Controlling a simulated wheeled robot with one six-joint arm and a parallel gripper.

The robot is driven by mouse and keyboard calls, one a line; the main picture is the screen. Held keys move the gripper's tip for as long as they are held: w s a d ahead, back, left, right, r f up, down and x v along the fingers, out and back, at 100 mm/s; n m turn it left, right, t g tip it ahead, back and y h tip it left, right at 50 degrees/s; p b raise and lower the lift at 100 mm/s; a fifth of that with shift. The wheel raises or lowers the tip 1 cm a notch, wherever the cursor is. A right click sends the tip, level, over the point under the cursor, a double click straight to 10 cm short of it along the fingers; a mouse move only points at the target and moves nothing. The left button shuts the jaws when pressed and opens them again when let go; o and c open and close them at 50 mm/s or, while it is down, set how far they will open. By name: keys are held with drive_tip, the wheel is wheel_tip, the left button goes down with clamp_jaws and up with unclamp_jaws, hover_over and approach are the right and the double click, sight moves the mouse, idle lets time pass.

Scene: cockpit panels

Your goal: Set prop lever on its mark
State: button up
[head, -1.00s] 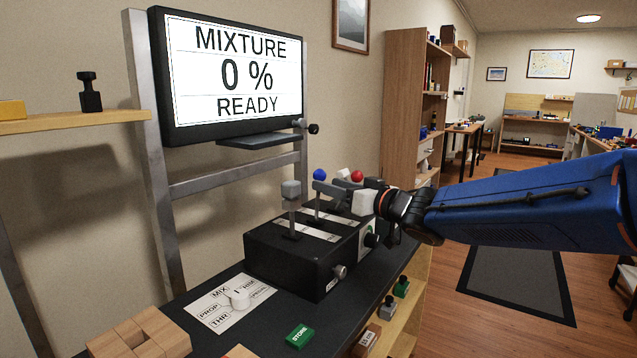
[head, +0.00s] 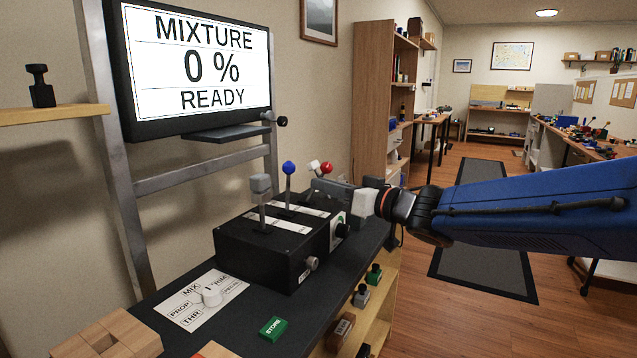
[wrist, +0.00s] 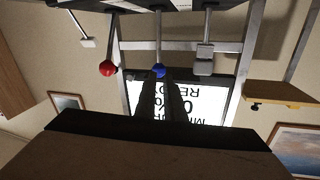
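The lever with the blue knob (head: 289,168) stands in the middle of the black lever box (head: 262,262), between a grey-knobbed lever (head: 260,186) and a red-knobbed lever (head: 326,168). I take the blue one for the prop lever. Its mark cannot be read on the white strips. My gripper (head: 318,184) points at the box from the right, its tips just right of the blue knob and seemingly apart from it. In the wrist view, which is upside down, the blue knob (wrist: 158,71) shows just past the dark fingers (wrist: 154,95). Their gap is unclear.
A screen (head: 195,65) reads "MIXTURE 0 % READY". A green STORE block (head: 273,328) and wooden blocks (head: 108,335) lie on the bench front. Open floor is to the right.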

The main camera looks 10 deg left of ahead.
sight(291, 168)
drive_tip(key=m, duration=0.1)
drive_tip(key=d+m, duration=0.1)
drive_tip(key=m, duration=0.1)
drive_tip(key=s+m, duration=0.1)
drive_tip(key=shift+s+d+m, duration=0.1)
drive_tip(key=shift+d+m, duration=0.2)
drive_tip(key=shift+m, duration=0.1)
clamp_jaws()
drive_tip(key=s+d+m+t, duration=0.1)
drive_tip(key=s+d+m, duration=0.2)
drive_tip(key=m, duration=0.9)
drive_tip(key=shift+y, duration=0.3)
drive_tip(key=x, duration=1.3)
drive_tip(key=shift+w+a+r, duration=0.1)
drive_tip(key=shift+w+a, duration=0.05)
drive_tip(key=shift+w, duration=0.25)
drive_tip(key=shift+w+a+r, duration=0.2)
drive_tip(key=shift+a+r, duration=0.1)
drive_tip(key=shift+a, duration=0.35)
drive_tip(key=shift+s+d, duration=0.1)
drive_tip(key=shift+d, duration=0.05)
